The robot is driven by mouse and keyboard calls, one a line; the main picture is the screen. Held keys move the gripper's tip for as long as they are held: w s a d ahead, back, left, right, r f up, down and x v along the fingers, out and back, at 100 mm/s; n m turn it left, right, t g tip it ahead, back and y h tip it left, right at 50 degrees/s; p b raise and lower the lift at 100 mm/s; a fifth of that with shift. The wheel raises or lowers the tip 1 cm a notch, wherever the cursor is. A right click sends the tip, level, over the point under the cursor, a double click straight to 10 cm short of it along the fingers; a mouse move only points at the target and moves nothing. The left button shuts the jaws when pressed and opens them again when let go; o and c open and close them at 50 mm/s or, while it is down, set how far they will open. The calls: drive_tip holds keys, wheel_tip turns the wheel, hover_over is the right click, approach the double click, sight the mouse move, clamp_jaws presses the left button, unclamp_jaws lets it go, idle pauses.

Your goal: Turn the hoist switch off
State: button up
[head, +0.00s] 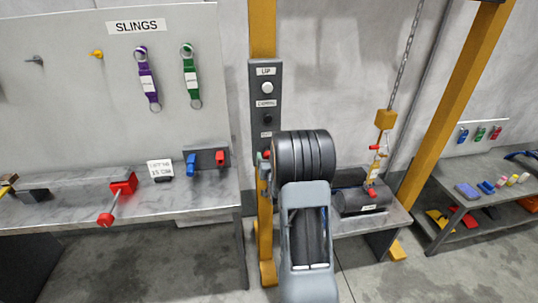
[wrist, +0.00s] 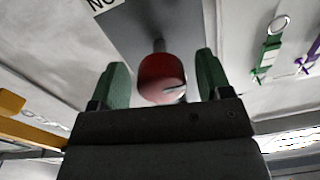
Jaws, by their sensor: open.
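The hoist control panel (head: 262,90) is a dark upright box on a yellow post. It carries a white button (head: 267,88) and a black button (head: 267,119) under labels. In the wrist view, a red rounded switch knob (wrist: 160,76) on a short stem stands out from the grey panel face (wrist: 150,22). My gripper (wrist: 161,84) is open, with one green fingertip on each side of the knob. Gaps show between the knob and both fingers. In the head view, my arm hides most of the panel's lower end and the gripper.
A bench (head: 205,197) with red and blue items stands left of the post, below a slings board (head: 85,90). A chain hoist (head: 385,120) hangs over a dark barrel (head: 362,199) on the right bench. Another yellow post (head: 455,95) stands further right.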

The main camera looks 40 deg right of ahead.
drive_tip(key=shift+x, duration=0.8)
drive_tip(key=shift+c, duration=0.4)
